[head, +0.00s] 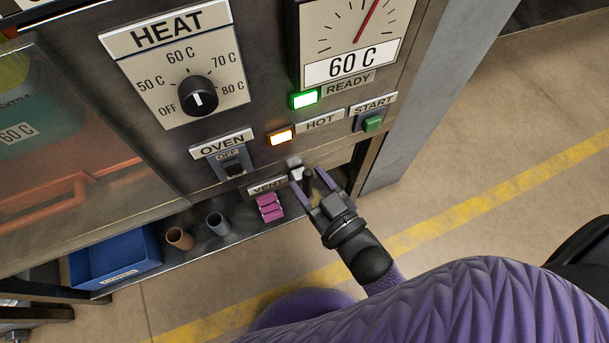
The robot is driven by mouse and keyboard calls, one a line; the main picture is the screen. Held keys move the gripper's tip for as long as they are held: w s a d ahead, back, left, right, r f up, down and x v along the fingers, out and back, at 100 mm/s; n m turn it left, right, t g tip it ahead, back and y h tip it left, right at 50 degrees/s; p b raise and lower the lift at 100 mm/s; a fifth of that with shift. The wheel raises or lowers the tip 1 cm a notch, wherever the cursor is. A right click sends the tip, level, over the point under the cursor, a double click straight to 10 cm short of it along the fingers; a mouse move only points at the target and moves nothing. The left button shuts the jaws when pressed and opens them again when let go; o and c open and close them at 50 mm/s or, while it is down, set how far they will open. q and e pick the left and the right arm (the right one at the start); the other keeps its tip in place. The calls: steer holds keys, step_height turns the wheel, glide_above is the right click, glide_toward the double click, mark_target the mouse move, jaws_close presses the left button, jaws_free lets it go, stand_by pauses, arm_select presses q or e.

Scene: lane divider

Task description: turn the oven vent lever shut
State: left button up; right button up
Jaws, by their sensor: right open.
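The vent lever (309,180) is a small dark handle beside a light grey mount, low on the oven's front panel. It stands next to the label VENT (267,186), which is partly covered. My right gripper (310,178) is open, with one purple finger on each side of the handle. I cannot tell whether either finger touches it. The fingers hide part of the lever, so its exact angle is unclear. My left gripper is not in view.
Above are the OVEN switch (235,168), the HEAT knob (198,95), a lit green READY lamp (303,99), a lit HOT lamp (281,137) and the green START button (373,123).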

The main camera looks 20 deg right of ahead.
steer(key=shift+w+a, duration=0.15)
steer(key=shift+w, duration=0.45)
jaws_close()
stand_by(0.6)
stand_by(0.3)
